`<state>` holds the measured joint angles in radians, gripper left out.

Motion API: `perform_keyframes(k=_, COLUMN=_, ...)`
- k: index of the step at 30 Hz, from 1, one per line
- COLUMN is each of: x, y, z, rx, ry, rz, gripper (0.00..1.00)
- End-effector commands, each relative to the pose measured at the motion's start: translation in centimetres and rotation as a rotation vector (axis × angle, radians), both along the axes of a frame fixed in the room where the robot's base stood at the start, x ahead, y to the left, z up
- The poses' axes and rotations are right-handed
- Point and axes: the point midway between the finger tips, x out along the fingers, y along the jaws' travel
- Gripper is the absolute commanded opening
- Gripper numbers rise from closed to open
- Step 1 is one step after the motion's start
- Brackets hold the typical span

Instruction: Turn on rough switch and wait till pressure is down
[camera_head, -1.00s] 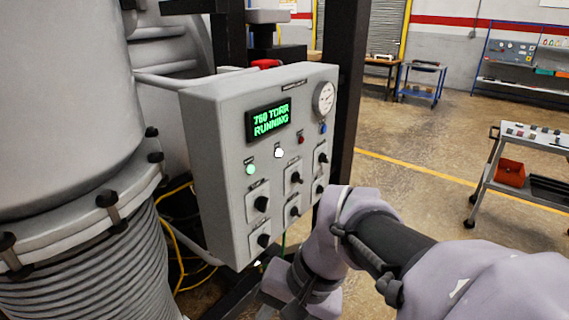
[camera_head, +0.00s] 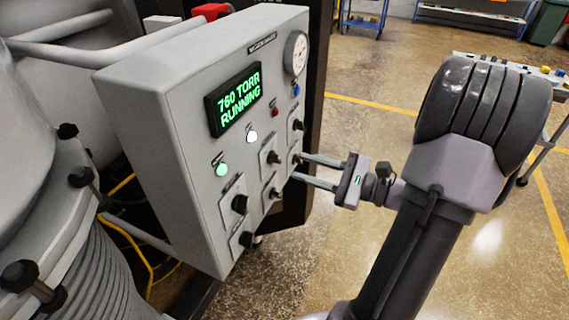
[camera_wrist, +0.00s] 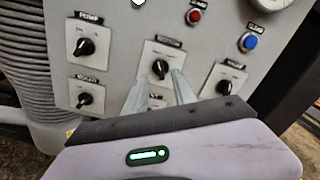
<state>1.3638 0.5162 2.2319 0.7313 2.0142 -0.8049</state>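The grey control panel (camera_head: 170,120) has several black rotary switches in two rows. Its display (camera_head: 235,98) reads "760 TORR RUNNING" in green. The middle upper switch (camera_wrist: 160,68) has a label too small to read with certainty; it also shows in the head view (camera_head: 273,157). My gripper (camera_wrist: 159,80) is open and empty, its two fingers apart and pointing at this switch. In the head view the fingers reach toward the panel face from the right. I cannot tell if they touch the switch. The switch below it is mostly hidden by my gripper in the wrist view.
The pump switch (camera_wrist: 87,47) is left of the middle switch, and another switch (camera_wrist: 224,85) is to its right. A red button (camera_wrist: 194,16) and a blue button (camera_wrist: 248,42) sit above. A round gauge (camera_head: 296,53) is at the panel's upper right.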

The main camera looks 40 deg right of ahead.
Motion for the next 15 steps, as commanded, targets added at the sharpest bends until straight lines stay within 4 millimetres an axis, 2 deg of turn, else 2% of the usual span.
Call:
perform_keyframes(k=3, x=2.5, y=1.2, z=-0.1, rx=0.000, ry=0.001, rz=0.004, gripper=0.32)
perform_keyframes(k=6, x=3.9, y=1.7, z=-0.1, rx=-0.001, ry=0.000, rz=0.003, gripper=0.32)
perform_keyframes(k=10, x=4.8, y=2.0, z=0.0, rx=0.000, ry=0.001, rz=0.002, gripper=0.32)
perform_keyframes(k=15, x=4.9, y=2.1, z=0.0, rx=0.000, ry=0.000, rz=0.001, gripper=0.32)
